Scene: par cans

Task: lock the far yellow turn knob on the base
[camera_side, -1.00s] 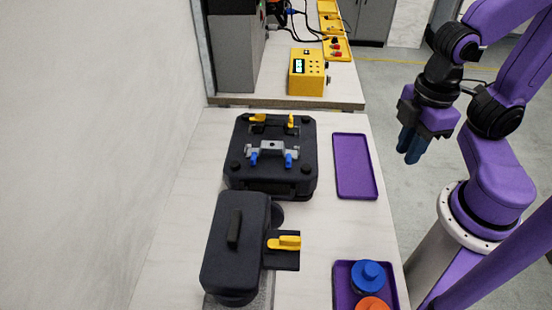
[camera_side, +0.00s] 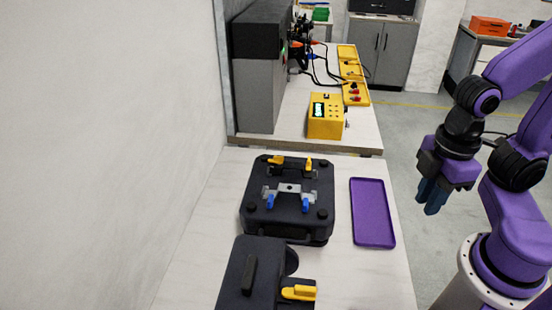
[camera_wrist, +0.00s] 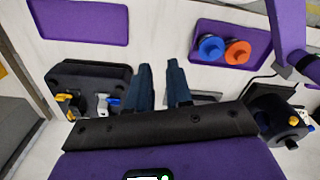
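The black base (camera_side: 290,222) sits on the light bench, left of the purple tray in the side view. Two yellow turn knobs stand along its far edge: a left one (camera_side: 276,160), its handle lying sideways, and a right one (camera_side: 308,163), its handle pointing roughly toward the camera. A grey bracket (camera_side: 289,188) with two blue knobs (camera_side: 270,203) sits in the base's middle. The base also shows at left in the wrist view (camera_wrist: 90,74). My gripper (camera_side: 433,196) hangs empty, right of the tray and well away from the base. Its blue fingers (camera_wrist: 162,85) are apart.
A black part (camera_side: 248,275) with another yellow knob (camera_side: 299,293) stands nearer than the base. The empty purple tray (camera_side: 372,245) lies right. A yellow meter box (camera_side: 326,122) and grey cabinet (camera_side: 258,85) stand behind. Orange (camera_wrist: 211,47) and blue (camera_wrist: 237,52) round parts sit in another tray.

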